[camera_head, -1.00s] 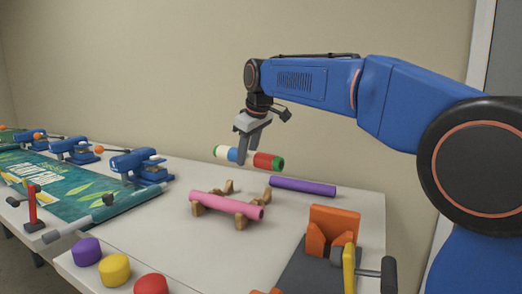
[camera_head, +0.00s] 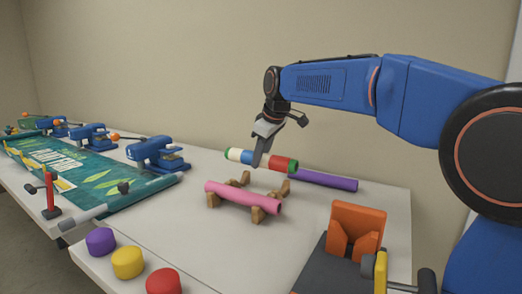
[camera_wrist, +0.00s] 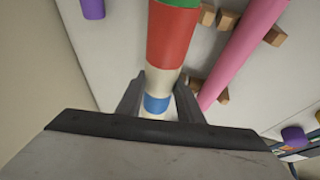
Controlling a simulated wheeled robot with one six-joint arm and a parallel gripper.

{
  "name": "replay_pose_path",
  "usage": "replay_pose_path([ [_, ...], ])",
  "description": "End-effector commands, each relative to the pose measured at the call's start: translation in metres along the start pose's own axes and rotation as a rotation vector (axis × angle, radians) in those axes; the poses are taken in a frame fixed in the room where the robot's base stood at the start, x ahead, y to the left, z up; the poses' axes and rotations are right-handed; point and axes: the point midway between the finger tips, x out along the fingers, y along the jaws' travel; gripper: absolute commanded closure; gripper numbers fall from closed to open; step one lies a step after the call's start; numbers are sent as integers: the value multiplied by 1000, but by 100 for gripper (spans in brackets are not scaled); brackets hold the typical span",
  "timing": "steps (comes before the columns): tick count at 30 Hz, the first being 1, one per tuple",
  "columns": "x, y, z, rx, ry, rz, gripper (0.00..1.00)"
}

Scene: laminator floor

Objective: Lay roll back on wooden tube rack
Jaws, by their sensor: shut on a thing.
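My gripper (camera_head: 259,159) is shut around the middle of a striped roll (camera_head: 279,164) with cream, blue, white and red bands and green ends. The roll lies level, just above and behind the wooden tube rack (camera_head: 282,189); I cannot tell if it touches. A pink roll (camera_head: 238,195) rests across the rack's front. In the wrist view my gripper's fingers (camera_wrist: 159,100) straddle the striped roll (camera_wrist: 172,38). There the rack's wooden blocks (camera_wrist: 228,20) and the pink roll (camera_wrist: 245,48) lie to its right.
A purple tube (camera_head: 325,180) lies on the table behind and right of the rack. An orange holder (camera_head: 357,228) stands at front right. Purple, yellow (camera_head: 128,262) and red caps sit at front left. Blue clamp devices (camera_head: 156,154) and a green banner (camera_head: 95,178) are at left.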

Motion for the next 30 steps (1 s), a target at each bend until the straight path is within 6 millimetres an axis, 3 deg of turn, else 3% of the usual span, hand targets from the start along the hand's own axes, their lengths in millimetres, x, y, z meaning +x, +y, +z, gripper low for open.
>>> replay_pose_path([
  [30, 66, -15, 28, 1, 0, 0, 93],
])
